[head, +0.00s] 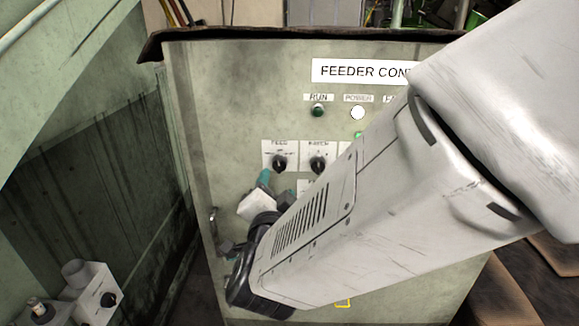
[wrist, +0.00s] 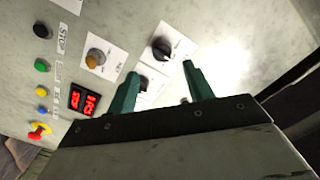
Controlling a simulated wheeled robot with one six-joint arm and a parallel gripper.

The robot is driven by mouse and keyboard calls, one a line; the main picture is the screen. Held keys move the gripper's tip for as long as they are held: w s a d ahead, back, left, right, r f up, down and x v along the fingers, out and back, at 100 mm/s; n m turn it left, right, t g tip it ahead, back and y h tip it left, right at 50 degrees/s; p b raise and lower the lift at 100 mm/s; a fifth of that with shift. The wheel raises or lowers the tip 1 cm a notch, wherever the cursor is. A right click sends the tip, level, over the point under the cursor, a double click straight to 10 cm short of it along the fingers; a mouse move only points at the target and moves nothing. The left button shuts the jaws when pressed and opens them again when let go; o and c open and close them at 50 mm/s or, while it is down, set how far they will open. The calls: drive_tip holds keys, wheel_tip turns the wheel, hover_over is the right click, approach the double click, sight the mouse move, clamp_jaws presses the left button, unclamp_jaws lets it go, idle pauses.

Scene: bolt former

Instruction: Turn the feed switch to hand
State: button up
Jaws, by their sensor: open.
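The feed switch (head: 279,162) is a black knob on a white plate marked FEED, on the upper left of the grey-green feeder control cabinet (head: 215,110). Its pointer direction is too small to read. My gripper (head: 265,179) is open, with teal fingers just below and left of the feed switch. A black knob on a white plate (wrist: 161,48) shows beyond the fingertips, and a second black knob (wrist: 141,82) is partly hidden by a finger. I cannot tell there which is the feed switch.
A similar black knob (head: 318,164) sits right beside the feed switch. My arm hides much of the cabinet's right side.

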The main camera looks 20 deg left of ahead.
sight(278, 168)
drive_tip(key=x, duration=0.7)
drive_tip(key=shift+w+a+r, duration=0.1)
drive_tip(key=shift+w+a, duration=0.05)
drive_tip(key=shift+a, duration=0.05)
drive_tip(key=c, duration=1)
